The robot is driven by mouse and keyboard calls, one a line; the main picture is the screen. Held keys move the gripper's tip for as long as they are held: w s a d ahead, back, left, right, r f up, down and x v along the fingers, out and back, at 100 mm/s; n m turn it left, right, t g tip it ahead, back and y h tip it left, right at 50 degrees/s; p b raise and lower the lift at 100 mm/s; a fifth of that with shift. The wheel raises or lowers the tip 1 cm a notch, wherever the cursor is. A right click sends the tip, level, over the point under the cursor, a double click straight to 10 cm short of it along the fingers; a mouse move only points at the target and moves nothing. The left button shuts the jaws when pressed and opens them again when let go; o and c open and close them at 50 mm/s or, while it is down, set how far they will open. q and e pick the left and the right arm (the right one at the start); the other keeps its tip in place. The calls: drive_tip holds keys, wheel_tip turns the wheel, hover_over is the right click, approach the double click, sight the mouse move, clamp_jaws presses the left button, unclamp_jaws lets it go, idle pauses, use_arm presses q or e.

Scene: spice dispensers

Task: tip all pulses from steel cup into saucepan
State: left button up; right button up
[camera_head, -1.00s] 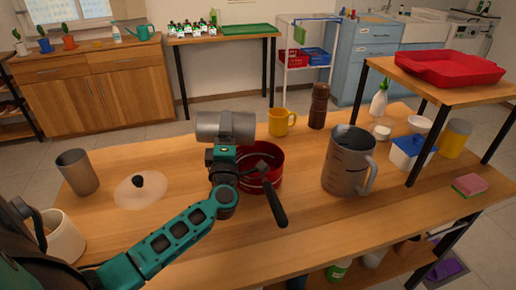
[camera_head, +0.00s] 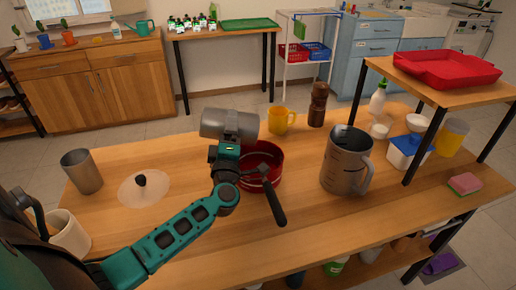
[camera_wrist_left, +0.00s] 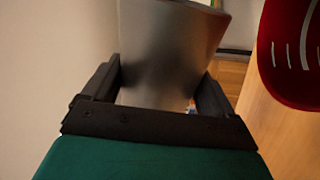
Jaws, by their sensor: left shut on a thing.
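My left gripper (camera_head: 232,132) is shut on a steel cup (camera_head: 212,122). The cup lies on its side in the air, at the back left of the red saucepan (camera_head: 277,160), its right end slightly lower. In the left wrist view the cup (camera_wrist_left: 170,45) sits between the fingers, and the saucepan (camera_wrist_left: 288,60) is at the right. The saucepan stands on the table, its black handle (camera_head: 273,205) pointing to the front; my wrist hides its left part. The pulses are not visible, and the inside of the cup is hidden. My right gripper is not in view.
A second metal cup (camera_head: 82,172) and a glass lid (camera_head: 140,190) are at the left. A yellow mug (camera_head: 279,121) and a brown mill (camera_head: 317,105) stand behind the saucepan. A large grey jug (camera_head: 345,168) is to its right. The front table strip is mostly clear.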

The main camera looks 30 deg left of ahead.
use_arm(q)
drive_tip(key=shift+r, duration=0.15)
drive_tip(key=shift+w+d+r+m+p, duration=0.1)
drive_tip(key=shift+m+p, duration=0.3)
drive_tip(key=shift+w+d+r+m+t+h, duration=0.1)
drive_tip(key=shift+w+d+r+m+h, duration=0.15)
drive_tip(key=shift+m, duration=0.5)
drive_tip(key=shift+w+d+r+m+t+h, duration=0.1)
drive_tip(key=shift+d+r+m+h, duration=0.2)
drive_tip(key=shift+m, duration=0.5)
drive_tip(key=shift+w+d+r+m+t+h, duration=0.1)
drive_tip(key=shift+w+d+m+h, duration=0.2)
drive_tip(key=shift+m, duration=0.45)
idle(0.4)
